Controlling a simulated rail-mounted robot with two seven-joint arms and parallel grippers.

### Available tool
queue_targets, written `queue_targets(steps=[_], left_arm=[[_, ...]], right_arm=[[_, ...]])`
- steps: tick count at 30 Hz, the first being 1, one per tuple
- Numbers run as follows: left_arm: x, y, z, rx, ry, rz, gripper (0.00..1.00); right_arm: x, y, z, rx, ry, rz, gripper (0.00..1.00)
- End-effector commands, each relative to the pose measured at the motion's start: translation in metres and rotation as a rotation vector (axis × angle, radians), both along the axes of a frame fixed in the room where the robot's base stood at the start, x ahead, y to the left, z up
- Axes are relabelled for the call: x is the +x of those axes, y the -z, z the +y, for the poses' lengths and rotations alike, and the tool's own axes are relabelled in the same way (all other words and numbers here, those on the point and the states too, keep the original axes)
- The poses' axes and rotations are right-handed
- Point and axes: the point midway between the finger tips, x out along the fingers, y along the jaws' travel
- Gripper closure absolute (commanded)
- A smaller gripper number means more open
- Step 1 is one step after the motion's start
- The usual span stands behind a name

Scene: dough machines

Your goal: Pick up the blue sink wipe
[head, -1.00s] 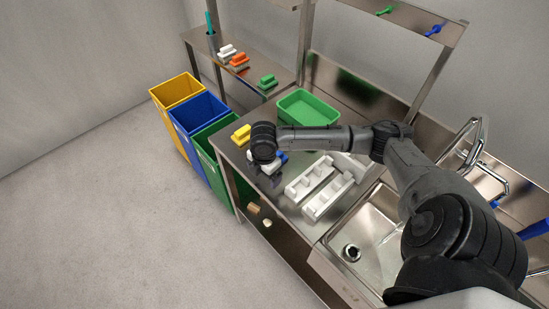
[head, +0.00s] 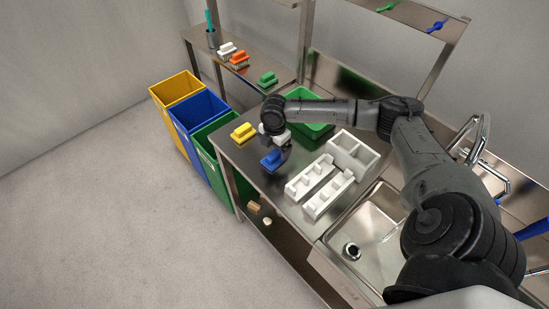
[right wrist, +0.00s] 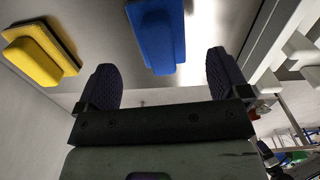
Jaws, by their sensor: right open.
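The blue sink wipe (head: 272,160) lies on the steel counter, to the right of and nearer than a yellow wipe (head: 243,132). In the right wrist view the blue sink wipe (right wrist: 157,38) shows at the top centre, beyond the fingertips and between their lines. My right gripper (right wrist: 162,72) is open and empty, with its two dark fingers apart on either side of the wipe's line. In the head view my right wrist hangs just behind the wipe, and the fingers are hard to make out. My left gripper is not in view.
A green tub (head: 318,130) stands behind my right wrist. White holders (head: 310,178) and a white divided box (head: 352,152) stand right of the wipe, before the sink (head: 368,228). Yellow, blue and green bins (head: 190,112) stand left. More wipes lie on the back shelf (head: 210,50).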

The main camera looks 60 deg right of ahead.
Motion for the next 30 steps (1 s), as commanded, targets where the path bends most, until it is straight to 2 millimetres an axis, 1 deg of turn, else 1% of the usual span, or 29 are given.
queue_targets(steps=[5,8,15,18,25,30], left_arm=[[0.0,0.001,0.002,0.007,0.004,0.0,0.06],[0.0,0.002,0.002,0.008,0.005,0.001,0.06],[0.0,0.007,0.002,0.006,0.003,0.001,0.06],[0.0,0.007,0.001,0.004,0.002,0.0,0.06],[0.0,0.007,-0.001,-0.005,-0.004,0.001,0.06],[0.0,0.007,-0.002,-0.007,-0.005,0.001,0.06]], right_arm=[[0.0,0.005,0.0,0.0,0.0,0.0,0.06],[0.0,0.013,0.001,-0.001,0.0,0.002,0.06],[-0.001,0.045,0.001,0.001,0.001,0.003,0.06],[-0.001,0.053,0.001,-0.002,0.0,0.001,0.06],[-0.001,0.054,0.001,-0.002,0.0,0.0,0.06],[-0.001,0.053,0.001,-0.002,0.0,0.0,0.23]])
